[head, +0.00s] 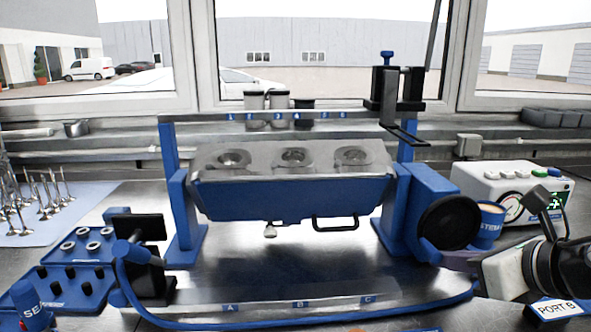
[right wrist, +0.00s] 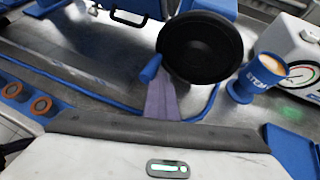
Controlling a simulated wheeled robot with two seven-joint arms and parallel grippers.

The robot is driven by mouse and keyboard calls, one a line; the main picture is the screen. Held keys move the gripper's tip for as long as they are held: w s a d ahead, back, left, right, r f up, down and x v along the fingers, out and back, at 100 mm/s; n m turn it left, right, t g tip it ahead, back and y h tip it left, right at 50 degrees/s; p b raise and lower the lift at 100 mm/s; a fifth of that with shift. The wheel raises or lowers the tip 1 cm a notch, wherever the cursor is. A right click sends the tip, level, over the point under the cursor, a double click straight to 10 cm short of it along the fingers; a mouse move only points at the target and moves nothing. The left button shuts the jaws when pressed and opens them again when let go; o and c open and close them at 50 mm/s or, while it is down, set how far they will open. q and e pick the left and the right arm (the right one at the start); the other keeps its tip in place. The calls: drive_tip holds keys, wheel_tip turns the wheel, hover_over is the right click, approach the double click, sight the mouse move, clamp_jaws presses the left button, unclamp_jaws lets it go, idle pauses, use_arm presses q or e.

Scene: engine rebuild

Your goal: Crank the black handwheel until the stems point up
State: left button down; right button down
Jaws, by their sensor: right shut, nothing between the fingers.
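The black handwheel (head: 448,222) is on the right end of the blue stand (head: 186,215). Its blue crank handle (head: 428,250) is at the wheel's lower left; the right wrist view shows the handle (right wrist: 150,68) and the wheel (right wrist: 200,47) too. The grey engine head (head: 290,158) lies in the blue cradle (head: 290,198), with three round recesses facing up. A small metal piece (head: 270,230) hangs below; I cannot tell whether it is a stem. My right gripper (right wrist: 160,98) is shut and empty, its fingers just below the handle; contact is unclear. My left gripper is out of view.
A blue cup (head: 487,228) and a white gauge box (head: 512,195) stand right of the wheel. A blue hose (head: 300,322) runs along the front. Blue trays (head: 75,262) and loose valves (head: 40,200) are at left. A black bracket (head: 400,90) tops the stand.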

drive_tip(key=shift+s+a, duration=0.2)
drive_tip(key=shift+a, duration=0.1)
